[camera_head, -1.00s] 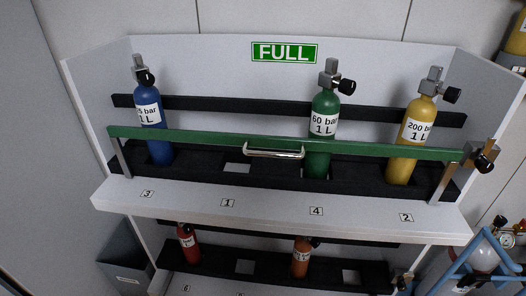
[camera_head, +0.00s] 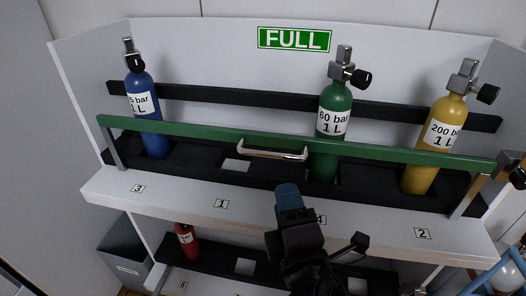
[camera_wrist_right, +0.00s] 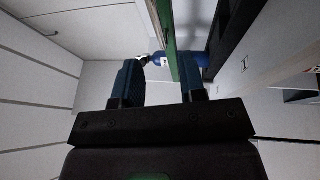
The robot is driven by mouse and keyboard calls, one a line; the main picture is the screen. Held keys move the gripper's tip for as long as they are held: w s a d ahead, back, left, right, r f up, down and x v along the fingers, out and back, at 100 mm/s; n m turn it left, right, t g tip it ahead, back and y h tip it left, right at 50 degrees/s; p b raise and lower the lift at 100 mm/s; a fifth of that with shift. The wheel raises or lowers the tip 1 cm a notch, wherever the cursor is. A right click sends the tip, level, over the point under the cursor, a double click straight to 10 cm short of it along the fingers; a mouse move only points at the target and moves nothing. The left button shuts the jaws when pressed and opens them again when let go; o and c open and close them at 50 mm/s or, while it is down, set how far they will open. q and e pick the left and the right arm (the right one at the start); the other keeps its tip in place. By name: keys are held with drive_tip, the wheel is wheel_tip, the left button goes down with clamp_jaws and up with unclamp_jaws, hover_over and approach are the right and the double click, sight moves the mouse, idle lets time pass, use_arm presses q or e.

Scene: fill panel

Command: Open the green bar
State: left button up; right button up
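The green bar (camera_head: 200,137) runs across the front of the upper shelf, in front of the cylinders, with a silver handle (camera_head: 273,150) at its middle. It is closed across the rack, with a latch knob (camera_head: 512,168) at its right end. My right gripper (camera_head: 288,192) is in front of the shelf edge, below the handle and apart from it in the head view. In the right wrist view its two blue fingers (camera_wrist_right: 160,80) are spread, with nothing held. The green bar (camera_wrist_right: 168,30) shows beyond them, near the right finger. My left gripper is not in view.
A blue cylinder (camera_head: 147,115), a green cylinder (camera_head: 332,120) and a yellow cylinder (camera_head: 440,140) stand behind the bar. A red cylinder (camera_head: 187,240) stands on the lower shelf. A white shelf ledge (camera_head: 180,200) juts out below the bar.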

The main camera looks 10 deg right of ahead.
sight(272, 155)
drive_tip(key=w, duration=0.3)
drive_tip(key=w+r+p, duration=0.1)
drive_tip(key=w, duration=0.2)
drive_tip(key=w+r, duration=0.1)
drive_tip(key=w, duration=0.2)
drive_tip(key=shift+w+p, duration=0.15)
drive_tip(key=shift+p, duration=0.25)
drive_tip(key=shift+w, duration=0.65)
drive_tip(key=shift+c, duration=0.2)
clamp_jaws()
